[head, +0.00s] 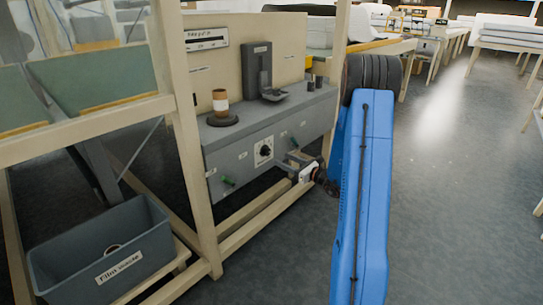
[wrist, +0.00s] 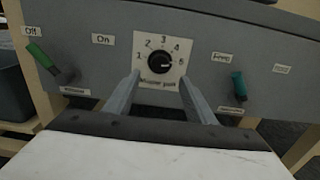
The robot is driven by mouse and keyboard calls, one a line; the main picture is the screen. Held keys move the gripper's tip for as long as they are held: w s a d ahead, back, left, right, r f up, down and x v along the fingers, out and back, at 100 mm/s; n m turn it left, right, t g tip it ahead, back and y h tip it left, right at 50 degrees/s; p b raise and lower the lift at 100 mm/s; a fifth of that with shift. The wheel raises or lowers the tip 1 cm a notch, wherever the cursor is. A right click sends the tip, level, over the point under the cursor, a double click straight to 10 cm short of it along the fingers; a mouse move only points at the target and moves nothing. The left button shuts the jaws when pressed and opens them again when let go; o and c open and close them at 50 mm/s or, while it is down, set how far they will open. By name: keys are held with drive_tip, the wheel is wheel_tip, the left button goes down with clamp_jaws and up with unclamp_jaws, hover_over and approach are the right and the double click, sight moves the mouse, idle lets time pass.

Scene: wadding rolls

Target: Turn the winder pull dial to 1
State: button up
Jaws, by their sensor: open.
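The winder pull dial (wrist: 161,62) is a round black knob on a white square plate, with numbers from 1 at lower left round to 5 at right. Its light mark seems to point right, towards 5. In the head view the dial (head: 264,150) sits on the front of the grey machine panel. My gripper (wrist: 159,80) is open, its two fingers spread to either side of the lower part of the plate. In the head view my gripper (head: 292,164) is in front and to the right of the dial. It holds nothing, and I see no contact with the knob.
A green lever (wrist: 39,55) by the Off and On labels is left of the dial, and a teal lever (wrist: 239,86) is right. A wooden frame post (head: 190,150) stands left of the panel. A grey bin (head: 105,255) sits low at left. The floor at right is clear.

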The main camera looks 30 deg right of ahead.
sight(268, 153)
drive_tip(key=x, duration=0.8)
drive_tip(key=shift+w+a, duration=0.1)
drive_tip(key=shift+w, duration=0.1)
drive_tip(key=c, duration=1)
